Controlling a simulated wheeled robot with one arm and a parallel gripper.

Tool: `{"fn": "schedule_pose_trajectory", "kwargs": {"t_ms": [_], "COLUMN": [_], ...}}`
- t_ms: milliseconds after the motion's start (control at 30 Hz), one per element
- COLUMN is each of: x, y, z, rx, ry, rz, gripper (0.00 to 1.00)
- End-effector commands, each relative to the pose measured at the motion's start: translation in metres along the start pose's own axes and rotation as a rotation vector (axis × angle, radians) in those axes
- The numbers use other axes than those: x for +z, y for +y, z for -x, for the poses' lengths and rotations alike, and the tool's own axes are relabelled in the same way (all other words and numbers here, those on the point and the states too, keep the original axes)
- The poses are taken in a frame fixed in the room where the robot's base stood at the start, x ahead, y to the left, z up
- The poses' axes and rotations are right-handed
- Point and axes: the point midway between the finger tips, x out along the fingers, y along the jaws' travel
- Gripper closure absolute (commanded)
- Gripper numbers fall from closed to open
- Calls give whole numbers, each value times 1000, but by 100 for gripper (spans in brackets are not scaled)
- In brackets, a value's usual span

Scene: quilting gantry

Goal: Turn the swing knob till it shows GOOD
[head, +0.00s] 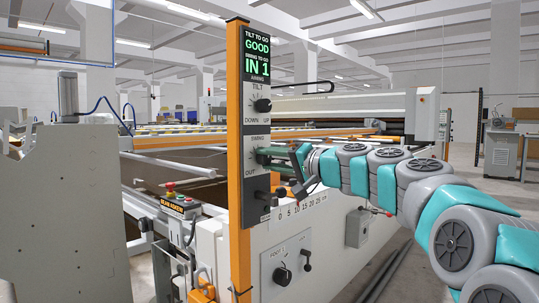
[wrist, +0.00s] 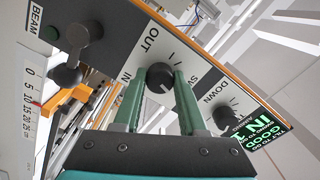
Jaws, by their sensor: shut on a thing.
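The swing knob (wrist: 160,75) is a round black knob with a pale pointer line, between the words OUT and IN on the grey panel. My gripper (wrist: 161,78) is shut on it, one green finger on each side. In the head view my gripper (head: 275,160) reaches the swing knob (head: 261,158) from the right and partly hides it. The display (head: 256,54) at the post's top reads GOOD under TILT TO GO and IN 1 under SWING TO GO, in green. It also shows in the wrist view (wrist: 266,142).
The tilt knob (head: 263,105) sits above the swing knob, marked DOWN and UP. A black lever (head: 278,192) lies below, near a cm scale. The orange post (head: 239,150) edges the panel. A foot knob (head: 283,274) and an emergency stop (head: 170,186) are lower down.

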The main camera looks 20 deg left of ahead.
Motion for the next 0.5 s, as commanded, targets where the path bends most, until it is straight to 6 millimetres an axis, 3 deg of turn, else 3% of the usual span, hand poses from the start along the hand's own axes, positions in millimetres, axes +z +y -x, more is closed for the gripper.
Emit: {"fn": "schedule_pose_trajectory", "kwargs": {"t_ms": [500], "x": [0], "y": [0], "z": [0], "rx": [2], "ry": [0], "rz": [-237], "gripper": [100]}}
